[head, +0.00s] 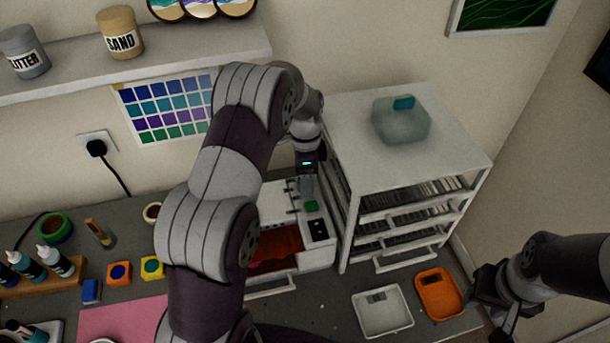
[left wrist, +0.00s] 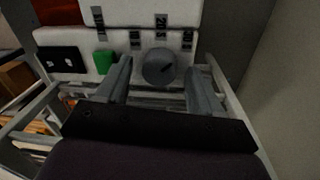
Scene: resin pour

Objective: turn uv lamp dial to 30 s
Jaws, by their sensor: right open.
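The UV lamp is a white box (head: 318,254) on the bench, left of the white rack. Its grey round dial (left wrist: 158,68) shows in the left wrist view, with a small dark mark on its face. My left gripper (left wrist: 160,80) is open, one finger on each side of the dial with gaps showing. In the head view my left gripper (head: 306,186) is over the lamp and the dial is hidden. My right gripper (head: 492,308) is open at the lower right, away from the lamp.
A green button (left wrist: 104,62) and a black panel (left wrist: 62,60) lie beside the dial. The white rack (head: 344,215) stands close right of the lamp. A white tray (head: 384,331) and an orange tray (head: 455,312) are in front of it. Paint pots and bottles are at left.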

